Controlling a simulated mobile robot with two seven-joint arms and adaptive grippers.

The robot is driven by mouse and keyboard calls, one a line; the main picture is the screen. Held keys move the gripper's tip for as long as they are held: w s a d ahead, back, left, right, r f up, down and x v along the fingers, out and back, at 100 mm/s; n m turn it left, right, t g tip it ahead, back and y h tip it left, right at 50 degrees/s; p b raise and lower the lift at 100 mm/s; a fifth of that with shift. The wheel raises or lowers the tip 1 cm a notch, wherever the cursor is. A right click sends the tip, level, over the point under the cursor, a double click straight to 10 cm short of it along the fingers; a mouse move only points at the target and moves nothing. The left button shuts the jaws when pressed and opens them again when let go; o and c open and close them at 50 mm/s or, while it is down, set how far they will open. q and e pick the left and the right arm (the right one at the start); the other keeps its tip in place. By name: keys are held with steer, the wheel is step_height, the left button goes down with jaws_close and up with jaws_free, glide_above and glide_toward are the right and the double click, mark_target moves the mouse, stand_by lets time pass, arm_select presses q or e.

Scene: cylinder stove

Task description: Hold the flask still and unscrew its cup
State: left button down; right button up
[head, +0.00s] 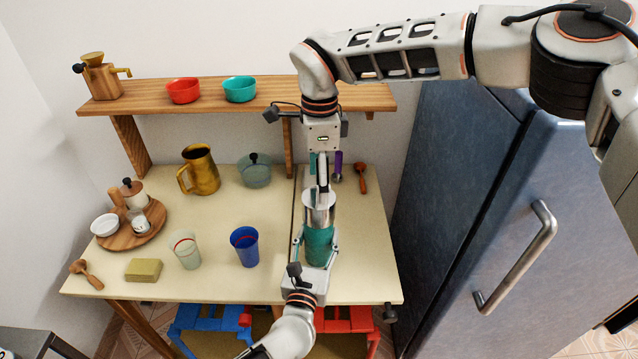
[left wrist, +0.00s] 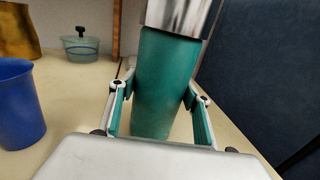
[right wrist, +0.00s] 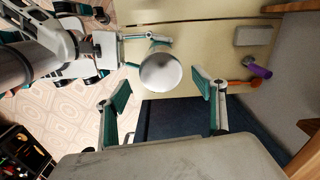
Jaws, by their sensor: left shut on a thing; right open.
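The flask (head: 318,246) is teal and stands upright at the table's front right; its body also shows in the left wrist view (left wrist: 165,85). Its silver cup (head: 319,208) sits on top, also seen at the top of the left wrist view (left wrist: 180,14). My left gripper (head: 318,247) comes from the front and is shut on the flask's body, one finger on each side. My right gripper (head: 320,183) points down from above and is open. In the right wrist view the cup's round top (right wrist: 160,73) lies between and just beyond its spread fingers, apparently untouched.
A blue cup (head: 244,246) and a pale cup (head: 185,250) stand left of the flask. Behind are a brass jug (head: 200,170) and a lidded glass pot (head: 256,170). A shelf (head: 240,105) runs along the back. A blue fridge (head: 510,200) stands close on the right.

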steer(key=m, duration=0.5)
steer(key=shift+m, duration=0.3)
steer(key=m, duration=0.8)
steer(key=shift+m, duration=0.3)
steer(key=m, duration=0.8)
steer(key=shift+m, duration=0.4)
steer(key=m, duration=1.4)
glide_above(318, 234)
steer(key=w, duration=0.4)
steer(key=shift+s+d+f, duration=0.1)
steer(key=shift+f, duration=1.9)
steer(key=shift+s+f, duration=0.1)
steer(key=shift+f, duration=1.9)
